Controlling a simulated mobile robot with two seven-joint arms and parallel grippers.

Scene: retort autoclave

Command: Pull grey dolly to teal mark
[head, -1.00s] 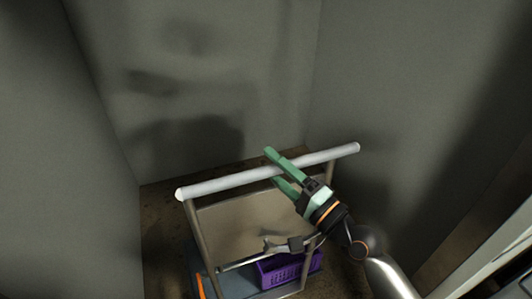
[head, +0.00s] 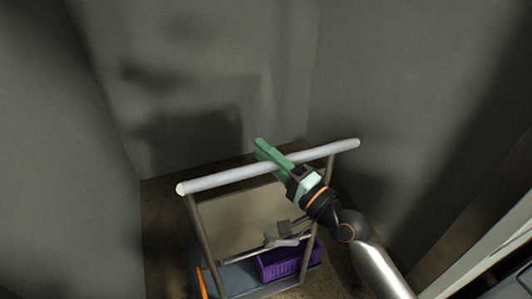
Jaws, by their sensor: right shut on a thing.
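The dolly's pale grey push bar (head: 230,177) runs across the middle of the head view, on two upright posts. Its blue-grey deck (head: 237,277) shows low down, between the posts. My right gripper (head: 272,158), with green fingers, is shut on the bar, right of its middle. The arm reaches in from the lower right. My left gripper is not in view. No teal mark is in view.
A purple basket (head: 284,263) sits on the deck, with an orange item (head: 201,283) at the left. A grey latch-like part (head: 281,237) is on a cross bar between the posts. Grey walls (head: 210,60) close in behind and on both sides. Brown floor (head: 160,215) shows around the dolly.

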